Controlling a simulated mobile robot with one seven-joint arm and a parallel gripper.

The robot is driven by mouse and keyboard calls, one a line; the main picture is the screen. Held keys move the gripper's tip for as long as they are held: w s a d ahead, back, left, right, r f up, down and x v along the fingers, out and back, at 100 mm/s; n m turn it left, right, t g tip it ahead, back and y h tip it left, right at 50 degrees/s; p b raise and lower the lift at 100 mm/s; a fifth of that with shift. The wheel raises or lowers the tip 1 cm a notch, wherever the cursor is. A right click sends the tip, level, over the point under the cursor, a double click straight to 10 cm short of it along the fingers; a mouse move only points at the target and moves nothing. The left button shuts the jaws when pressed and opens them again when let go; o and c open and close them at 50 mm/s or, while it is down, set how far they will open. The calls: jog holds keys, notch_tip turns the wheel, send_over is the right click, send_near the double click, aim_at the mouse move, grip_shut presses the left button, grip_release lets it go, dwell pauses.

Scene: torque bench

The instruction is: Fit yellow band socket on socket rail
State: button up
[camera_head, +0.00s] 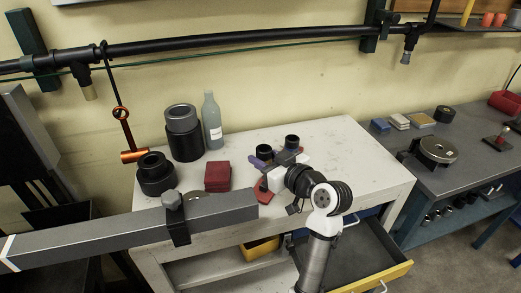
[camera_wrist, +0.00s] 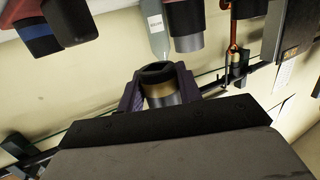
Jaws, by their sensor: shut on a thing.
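My gripper (camera_head: 268,160) is over the middle of the white workbench, with its purple fingers shut on the yellow band socket. In the wrist view the socket (camera_wrist: 160,90) sits between the two fingers (camera_wrist: 158,92), dark at one end with a brass-yellow band and a grey end. In the head view the held socket (camera_head: 264,151) shows only as a dark cylinder. Another dark socket (camera_head: 292,142) stands just right of it; a blue-banded one (camera_wrist: 38,40) shows in the wrist view. A red piece (camera_head: 263,194) shows below the gripper; I cannot tell if it is the socket rail, mostly hidden.
The wrist view is upside down. Left of the gripper are a red block stack (camera_head: 217,176), large black cylinders (camera_head: 156,174), a grey-topped stack (camera_head: 182,120) and a bottle (camera_head: 212,122). A grey beam (camera_head: 100,237) crosses the front left. A drawer (camera_head: 350,255) is open below.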

jog(key=shift+s+r, duration=0.15)
jog(key=shift+d+f+b, duration=0.1)
jog(key=shift+f+b, duration=0.1)
jog(key=shift+b, duration=0.1)
notch_tip(320, 180, down, 6)
jog(key=b, duration=0.5)
jog(key=shift+r, duration=0.2)
jog(key=shift+f, duration=0.35)
dwell(0.4)
jog(key=shift+f, duration=0.2)
jog(key=shift+f, duration=0.3)
jog(key=shift+f, duration=0.3)
